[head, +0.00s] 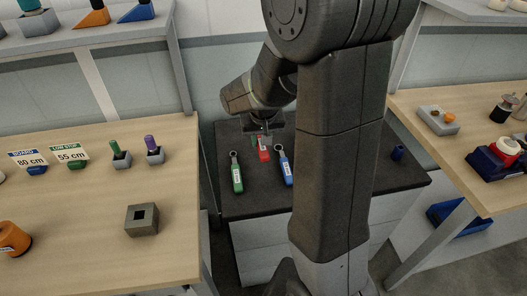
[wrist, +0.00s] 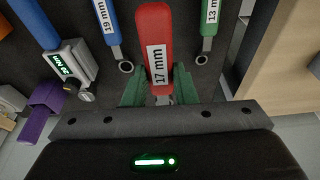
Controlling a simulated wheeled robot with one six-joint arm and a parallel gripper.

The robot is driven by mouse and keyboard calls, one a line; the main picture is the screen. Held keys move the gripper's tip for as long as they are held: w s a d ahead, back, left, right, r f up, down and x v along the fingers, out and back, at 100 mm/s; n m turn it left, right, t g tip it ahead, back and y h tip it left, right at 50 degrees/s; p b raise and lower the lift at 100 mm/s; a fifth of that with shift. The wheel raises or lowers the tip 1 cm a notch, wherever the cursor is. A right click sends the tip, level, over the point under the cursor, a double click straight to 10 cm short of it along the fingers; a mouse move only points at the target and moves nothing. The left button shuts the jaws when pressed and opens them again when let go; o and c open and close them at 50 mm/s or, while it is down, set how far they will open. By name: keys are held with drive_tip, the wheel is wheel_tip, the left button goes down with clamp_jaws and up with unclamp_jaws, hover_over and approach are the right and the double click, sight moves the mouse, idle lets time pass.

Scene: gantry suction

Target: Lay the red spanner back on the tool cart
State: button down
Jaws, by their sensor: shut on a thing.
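The red spanner (wrist: 155,35), labelled 17 mm, is between the green fingers of my gripper (wrist: 158,90) in the wrist view. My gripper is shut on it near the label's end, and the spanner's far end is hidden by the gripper. In the head view the red spanner (head: 264,154) hangs below my gripper (head: 263,137), over the dark top of the tool cart (head: 262,206). It looks larger than its neighbours in the wrist view, so it appears raised above the cart top; the exact gap cannot be told.
A green spanner (head: 237,178) and a blue spanner (head: 286,171) lie on the cart either side of the red one. A small dark blue thing (head: 397,153) stands at the cart's right. Wooden benches (head: 80,230) flank the cart. The cart's front strip is clear.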

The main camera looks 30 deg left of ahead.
wheel_tip(320, 180, down, 10)
drive_tip(key=shift+s+r, duration=0.1)
drive_tip(key=shift+r, duration=0.1)
drive_tip(key=shift+f, duration=0.1)
idle(0.3)
drive_tip(key=shift+f, duration=0.15)
drive_tip(key=c, duration=1.2)
unclamp_jaws()
drive_tip(key=shift+o, duration=0.2)
drive_tip(key=shift+r, duration=0.6)
drive_tip(key=v, duration=1.1)
drive_tip(key=shift+s+r, duration=0.1)
drive_tip(key=shift+r, duration=0.05)
